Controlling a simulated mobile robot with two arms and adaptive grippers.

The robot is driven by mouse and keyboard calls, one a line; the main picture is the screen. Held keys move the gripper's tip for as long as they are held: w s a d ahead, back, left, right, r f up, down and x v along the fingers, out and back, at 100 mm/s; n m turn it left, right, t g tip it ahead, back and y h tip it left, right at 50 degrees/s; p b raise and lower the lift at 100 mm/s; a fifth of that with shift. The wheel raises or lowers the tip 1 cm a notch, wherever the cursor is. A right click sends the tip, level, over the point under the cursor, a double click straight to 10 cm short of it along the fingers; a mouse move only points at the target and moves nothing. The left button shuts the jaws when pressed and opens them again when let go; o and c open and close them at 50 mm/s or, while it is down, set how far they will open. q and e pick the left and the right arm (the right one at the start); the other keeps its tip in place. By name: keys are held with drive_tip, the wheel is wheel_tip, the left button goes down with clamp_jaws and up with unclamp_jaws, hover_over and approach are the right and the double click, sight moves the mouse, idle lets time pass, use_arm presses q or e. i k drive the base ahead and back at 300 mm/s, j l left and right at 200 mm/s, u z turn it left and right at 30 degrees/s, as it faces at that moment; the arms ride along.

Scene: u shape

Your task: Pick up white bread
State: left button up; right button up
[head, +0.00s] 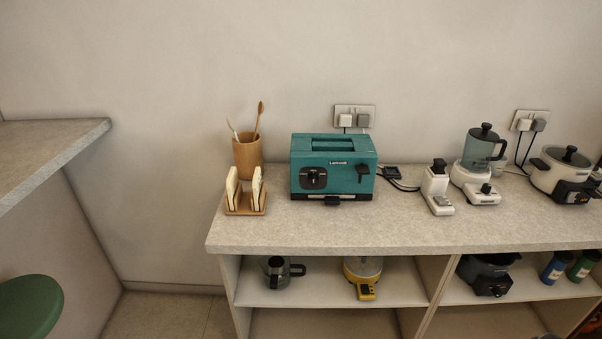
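Two slices of white bread stand upright in a small wooden rack at the left end of the grey counter. The left slice of white bread (232,187) and the right slice of white bread (257,188) are apart, with a gap between them. The wooden rack (245,206) sits near the counter's left edge, in front of a wooden utensil cup. Neither of my grippers shows in the head view, so I cannot see their state.
A teal toaster (334,167) stands right of the rack. The utensil cup (247,155) is behind it. A white grinder (437,188), a blender (478,165) and a cooker (564,174) stand further right. The counter (330,230) is clear in front. A green stool (30,305) is at lower left.

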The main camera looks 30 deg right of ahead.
sight(232, 182)
drive_tip(key=i+j+z, duration=0.25)
drive_tip(key=i, duration=0.3)
drive_tip(key=i+j+z, duration=0.25)
drive_tip(key=i, duration=0.3)
